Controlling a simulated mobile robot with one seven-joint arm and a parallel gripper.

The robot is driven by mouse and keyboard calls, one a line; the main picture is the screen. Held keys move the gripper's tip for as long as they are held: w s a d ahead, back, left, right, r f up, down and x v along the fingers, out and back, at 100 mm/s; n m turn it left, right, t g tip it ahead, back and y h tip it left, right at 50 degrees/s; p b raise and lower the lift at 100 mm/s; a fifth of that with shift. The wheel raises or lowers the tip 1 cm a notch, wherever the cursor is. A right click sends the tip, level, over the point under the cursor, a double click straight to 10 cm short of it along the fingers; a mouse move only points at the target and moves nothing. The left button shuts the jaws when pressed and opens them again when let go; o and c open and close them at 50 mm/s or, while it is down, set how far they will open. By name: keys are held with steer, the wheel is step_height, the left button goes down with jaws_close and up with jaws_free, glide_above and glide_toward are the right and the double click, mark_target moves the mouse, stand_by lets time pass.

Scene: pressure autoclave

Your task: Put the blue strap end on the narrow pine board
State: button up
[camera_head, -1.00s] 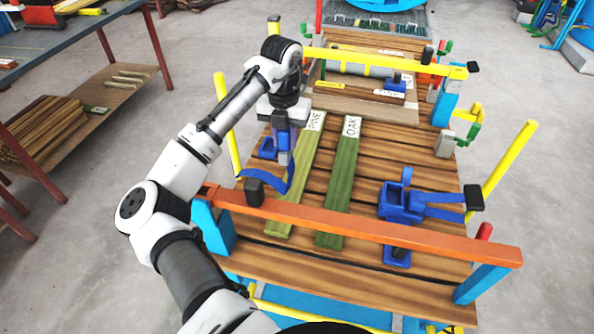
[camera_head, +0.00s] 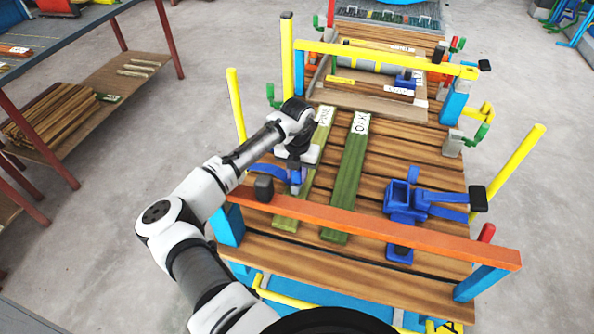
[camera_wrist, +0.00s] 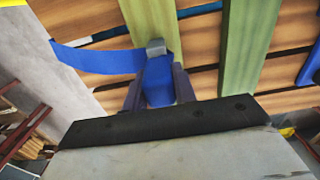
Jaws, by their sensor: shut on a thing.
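My gripper (camera_head: 296,188) is shut on the blue strap end (camera_wrist: 158,80), seen between the fingers in the wrist view. The blue strap (camera_wrist: 95,58) runs off to the left from it; it also shows in the head view (camera_head: 262,170). The narrow pine board (camera_head: 318,145), greenish with a PINE label, lies lengthwise on the slatted deck. The gripper is at the pine board's near half, and in the wrist view the strap end overlaps the board (camera_wrist: 150,18). Whether it touches the board I cannot tell. My arm hides part of the board.
The green OAK board (camera_head: 347,185) lies parallel to the right. An orange bar (camera_head: 370,233) crosses above the near ends of both boards. A blue ratchet buckle (camera_head: 402,203) sits at right on the deck. Yellow posts (camera_head: 237,105) stand at the sides.

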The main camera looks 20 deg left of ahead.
steer(key=shift+f, duration=0.2)
steer(key=o, duration=1.1)
steer(key=shift+c, duration=0.2)
steer(key=shift+r, duration=0.1)
step_height(320, 180, up, 12)
steer(key=b, duration=0.3)
steer(key=shift+r, duration=0.15)
